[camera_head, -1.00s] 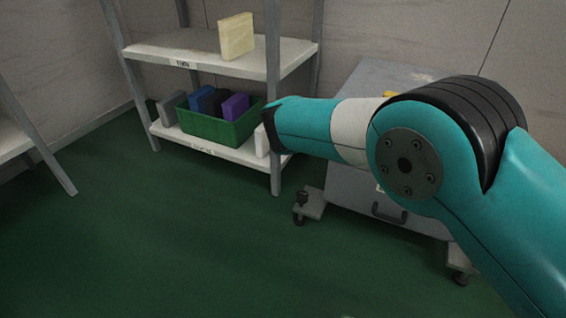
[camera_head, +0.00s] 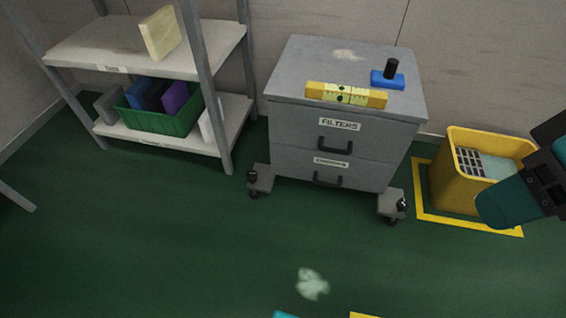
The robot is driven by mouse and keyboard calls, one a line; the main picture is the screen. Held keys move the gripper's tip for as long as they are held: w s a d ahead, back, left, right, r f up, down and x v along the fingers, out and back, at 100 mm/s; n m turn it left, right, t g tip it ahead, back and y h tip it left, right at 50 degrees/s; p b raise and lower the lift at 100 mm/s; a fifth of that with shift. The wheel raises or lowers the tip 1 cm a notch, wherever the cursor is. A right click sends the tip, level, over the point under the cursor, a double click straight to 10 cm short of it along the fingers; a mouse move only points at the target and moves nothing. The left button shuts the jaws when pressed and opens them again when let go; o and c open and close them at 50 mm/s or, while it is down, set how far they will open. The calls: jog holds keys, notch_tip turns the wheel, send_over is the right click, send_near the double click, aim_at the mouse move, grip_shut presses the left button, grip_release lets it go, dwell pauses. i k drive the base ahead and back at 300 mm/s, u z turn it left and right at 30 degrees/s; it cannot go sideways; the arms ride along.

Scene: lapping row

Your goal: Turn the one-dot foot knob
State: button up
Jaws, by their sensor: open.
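Two dark foot knobs show at the front corners of a grey two-drawer cabinet (camera_head: 290,130). The left foot knob (camera_head: 252,177) stands on a grey foot plate. The right foot knob (camera_head: 402,204) stands on a similar plate. Both are too small for me to read any dots. A yellow spirit level (camera_head: 318,91) lies on the cabinet top; its bubbles are too small to read. Part of my teal and black arm shows at the right edge, away from both knobs. My gripper's fingertips are not in view.
A yellow bin (camera_head: 452,190) stands right of the cabinet inside yellow floor tape. A shelf rack (camera_head: 215,50) with a green crate (camera_head: 160,122) stands left. A blue block with a black knob (camera_head: 387,79) sits on the cabinet. The floor ahead is open, with a pale patch (camera_head: 312,284).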

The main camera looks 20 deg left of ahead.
aim_at(251, 176)
jog(key=z, duration=2.7)
jog(key=k, duration=1.45)
jog(key=u, duration=2.35)
